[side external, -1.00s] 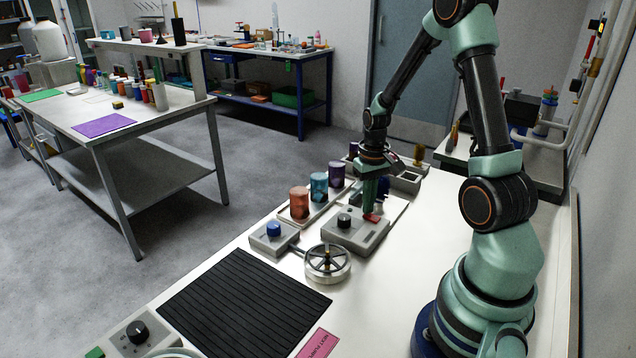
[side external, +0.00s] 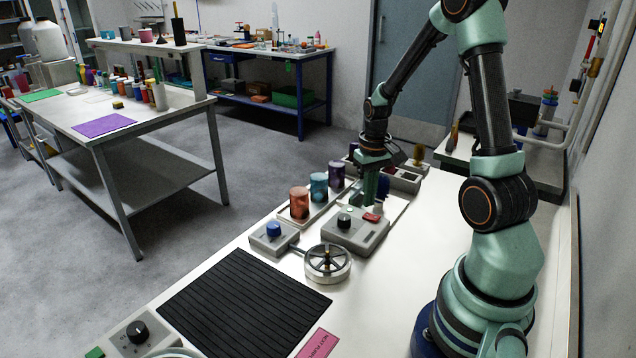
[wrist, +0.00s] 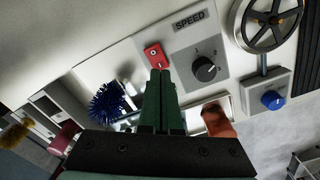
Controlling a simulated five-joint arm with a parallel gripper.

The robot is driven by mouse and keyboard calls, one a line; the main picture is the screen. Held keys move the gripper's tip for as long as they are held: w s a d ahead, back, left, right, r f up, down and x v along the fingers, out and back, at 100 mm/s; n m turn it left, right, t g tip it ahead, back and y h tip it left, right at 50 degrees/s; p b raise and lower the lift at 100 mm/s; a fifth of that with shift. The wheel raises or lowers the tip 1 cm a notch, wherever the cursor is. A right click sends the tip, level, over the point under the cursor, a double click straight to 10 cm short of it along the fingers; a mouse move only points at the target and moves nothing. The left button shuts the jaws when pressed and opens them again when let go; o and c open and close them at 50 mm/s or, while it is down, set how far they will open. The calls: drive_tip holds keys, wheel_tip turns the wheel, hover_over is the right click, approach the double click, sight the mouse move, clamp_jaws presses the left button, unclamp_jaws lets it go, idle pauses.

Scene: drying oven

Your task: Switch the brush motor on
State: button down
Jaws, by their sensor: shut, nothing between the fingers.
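The red switch (side external: 372,217) is on top of the grey control box (side external: 352,240), beside a black dial. In the wrist view the red switch (wrist: 153,54) lies just beyond my fingertips, and the dial (wrist: 205,70) is to its right under the word SPEED. My gripper (side external: 369,205) is shut and empty, pointing down just behind the switch; a small gap seems to show between them. It also shows in the wrist view (wrist: 161,75). The blue brush (wrist: 107,103) is left of my fingers; my gripper partly hides it in the side view. I cannot tell the switch's position.
A handwheel (side external: 327,262) and a small box with a blue knob (side external: 273,231) stand in front of the control box. Orange (side external: 299,203), teal (side external: 319,187) and purple cylinders stand in a row to the left. A black ribbed mat (side external: 245,305) lies nearer the camera.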

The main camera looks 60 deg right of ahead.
sight(366, 215)
drive_tip(key=shift+r, duration=2.1)
drive_tip(key=a+r+n+t, duration=0.2)
drive_tip(key=a+r+n, duration=0.1)
drive_tip(key=a+r, duration=0.4)
drive_tip(key=s+a+r+n+t, duration=0.1)
drive_tip(key=a+r+n+t, duration=0.2)
drive_tip(key=a+r, duration=0.4)
drive_tip(key=a, duration=0.7)
drive_tip(key=shift+s+t, duration=0.2)
drive_tip(key=shift+t, duration=0.1)
